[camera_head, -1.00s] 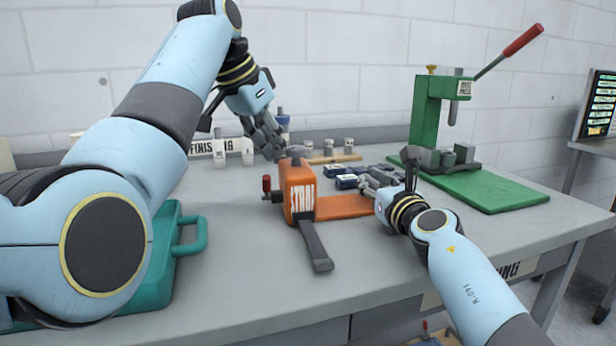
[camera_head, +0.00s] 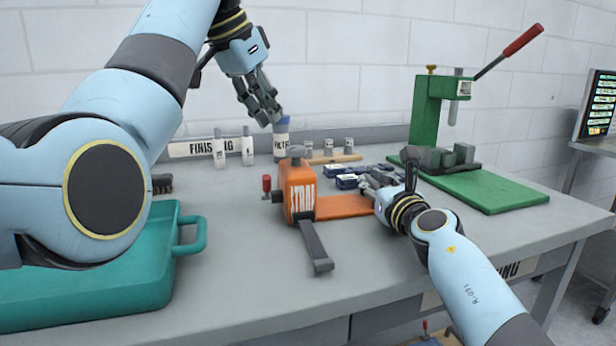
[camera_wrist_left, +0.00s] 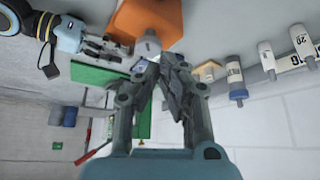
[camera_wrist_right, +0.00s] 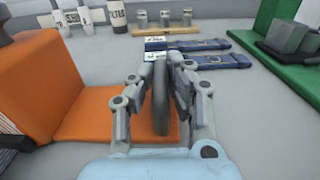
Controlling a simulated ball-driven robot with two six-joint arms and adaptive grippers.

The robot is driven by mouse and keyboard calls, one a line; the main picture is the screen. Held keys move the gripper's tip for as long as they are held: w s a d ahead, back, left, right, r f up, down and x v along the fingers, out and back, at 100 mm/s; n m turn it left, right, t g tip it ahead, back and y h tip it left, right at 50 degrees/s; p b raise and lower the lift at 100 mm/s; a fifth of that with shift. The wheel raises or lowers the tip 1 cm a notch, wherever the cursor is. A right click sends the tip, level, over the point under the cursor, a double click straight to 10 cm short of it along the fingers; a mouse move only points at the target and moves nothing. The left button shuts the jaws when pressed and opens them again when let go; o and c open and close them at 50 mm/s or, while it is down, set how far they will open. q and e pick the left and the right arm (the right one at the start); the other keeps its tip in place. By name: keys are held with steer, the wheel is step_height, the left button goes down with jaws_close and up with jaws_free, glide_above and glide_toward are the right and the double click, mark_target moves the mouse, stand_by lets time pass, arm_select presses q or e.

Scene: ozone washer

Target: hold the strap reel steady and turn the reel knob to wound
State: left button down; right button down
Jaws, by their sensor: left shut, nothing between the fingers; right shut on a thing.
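My left gripper (camera_head: 268,112) is shut and empty, above and behind the reel. In the left wrist view the grey knob (camera_wrist_left: 148,44) shows beyond the fingertips (camera_wrist_left: 168,66), apart from them. My right gripper (camera_head: 374,182) is low at the right end of the orange base. In the right wrist view it is shut on a grey upright rounded piece (camera_wrist_right: 162,98) at that base (camera_wrist_right: 88,115).
Blue strap pieces (camera_head: 347,182) lie behind the right gripper. A green press (camera_head: 425,112) stands at the right, a teal tray (camera_head: 120,285) at the front left. White bottles (camera_head: 247,148), a blue-capped bottle (camera_head: 281,140) and a wooden rack (camera_head: 330,158) stand at the back.

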mark_target(296, 156)
arm_select(q)
steer(key=shift+s+d+f, duration=0.25)
steer(key=shift+d+f, duration=0.2)
steer(key=shift+f, duration=0.55)
steer(key=shift+s+d+f, duration=0.3)
steer(key=shift+d+f, duration=0.15)
steer(key=shift+f, duration=0.6)
steer(key=shift+s+d+f, duration=0.25)
steer(key=shift+d+f, duration=0.2)
steer(key=shift+f, duration=0.55)
steer(key=shift+w+d, duration=0.2)
steer(key=shift+w, duration=0.35)
steer(key=shift+w+a, duration=0.1)
steer(key=shift+a, duration=0.1)
